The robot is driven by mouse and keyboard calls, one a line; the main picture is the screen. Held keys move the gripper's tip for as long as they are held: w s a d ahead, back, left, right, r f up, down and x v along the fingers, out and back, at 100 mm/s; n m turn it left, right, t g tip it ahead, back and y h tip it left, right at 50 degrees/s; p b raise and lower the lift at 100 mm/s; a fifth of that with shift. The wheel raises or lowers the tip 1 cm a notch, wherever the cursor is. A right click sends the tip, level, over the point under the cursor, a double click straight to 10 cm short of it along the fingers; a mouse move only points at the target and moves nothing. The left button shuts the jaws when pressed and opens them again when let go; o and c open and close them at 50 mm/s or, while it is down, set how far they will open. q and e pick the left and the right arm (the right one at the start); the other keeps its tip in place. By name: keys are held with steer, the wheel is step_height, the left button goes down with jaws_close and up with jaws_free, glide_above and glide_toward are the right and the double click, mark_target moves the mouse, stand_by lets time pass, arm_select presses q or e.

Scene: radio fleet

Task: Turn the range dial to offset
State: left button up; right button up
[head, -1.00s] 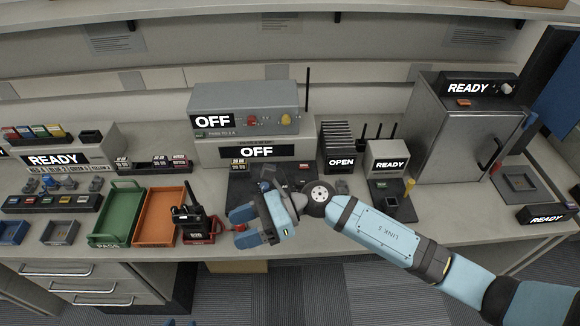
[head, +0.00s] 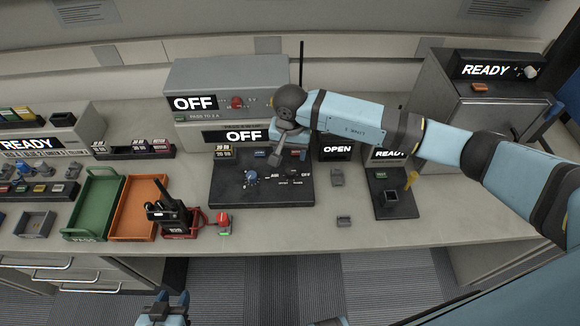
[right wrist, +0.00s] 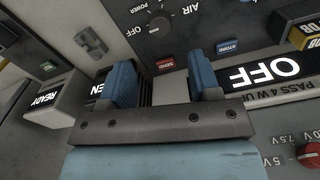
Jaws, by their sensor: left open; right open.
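A dark panel (head: 232,196) lies on the bench below the lower OFF display. It carries a blue dial (head: 250,178) at left and a dark dial (head: 291,176) at right with AIR and OFF lettering. In the right wrist view the dark dial (right wrist: 160,27) shows at the top, beside AIR, OFF and POWER, upside down. I cannot read a range label, and the dial settings are unclear. My right gripper (head: 284,158) is above the panel's back edge; its open fingers (right wrist: 162,72) hold nothing. My left gripper (head: 165,303) is open and empty at the bottom, in front of the bench.
A grey box (head: 205,77) with an OFF display and red knob (head: 237,102) stands behind. Green (head: 88,205) and orange (head: 137,205) trays lie further left.

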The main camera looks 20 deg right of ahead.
mark_target(290, 171)
step_height(290, 171, down, 9)
steer(key=shift+r+p, duration=0.1)
steer(key=shift+p, duration=0.35)
steer(key=c, duration=0.9)
